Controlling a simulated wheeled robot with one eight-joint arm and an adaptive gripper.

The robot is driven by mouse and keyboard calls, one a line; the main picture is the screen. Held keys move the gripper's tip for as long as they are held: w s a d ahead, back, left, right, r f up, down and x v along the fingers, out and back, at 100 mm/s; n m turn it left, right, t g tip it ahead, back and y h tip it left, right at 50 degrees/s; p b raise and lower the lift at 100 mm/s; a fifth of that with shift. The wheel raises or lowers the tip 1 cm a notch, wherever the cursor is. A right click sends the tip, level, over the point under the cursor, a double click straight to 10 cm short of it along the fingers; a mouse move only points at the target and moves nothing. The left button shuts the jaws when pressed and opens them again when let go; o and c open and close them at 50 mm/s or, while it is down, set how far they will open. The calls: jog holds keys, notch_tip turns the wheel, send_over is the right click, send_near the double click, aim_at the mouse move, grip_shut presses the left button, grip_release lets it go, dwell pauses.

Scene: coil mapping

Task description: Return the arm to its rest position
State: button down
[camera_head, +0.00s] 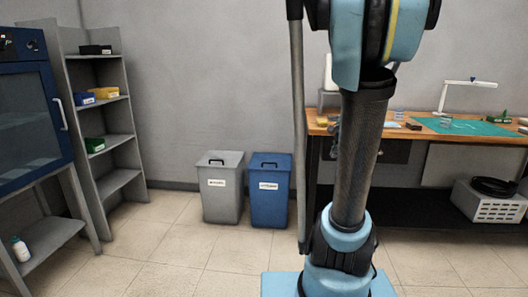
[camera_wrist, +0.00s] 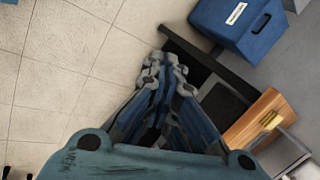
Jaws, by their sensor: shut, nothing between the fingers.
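My gripper (camera_wrist: 164,68) shows in the wrist view with its fingers together, shut and empty. It hangs over the tiled floor, beside the workbench's dark lower frame in that picture. In the head view my arm (camera_head: 358,160) stands upright right of centre, in front of the workbench. The gripper itself cannot be made out in the head view.
A wooden workbench (camera_head: 425,134) with a green mat (camera_head: 470,127) and a lamp stands at the right. A grey bin (camera_head: 221,190) and a blue bin (camera_head: 269,192) stand by the wall. A grey shelf (camera_head: 120,182) and a blue cabinet (camera_head: 30,120) are at the left. The floor between is clear.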

jog(key=s+a+f+n, duration=0.3)
jog(key=s+f+n, duration=0.1)
jog(key=s, duration=0.4)
jog(key=s+a+f+n+g, duration=0.1)
jog(key=s+a+f+n, duration=0.2)
jog(key=s+n, duration=0.3)
jog(key=s+a+f+n+g+h, duration=0.1)
jog(key=s+a+f+n, duration=0.3)
jog(key=s, duration=0.7)
jog(key=shift+f+n, duration=0.6)
jog(key=shift+f, duration=0.2)
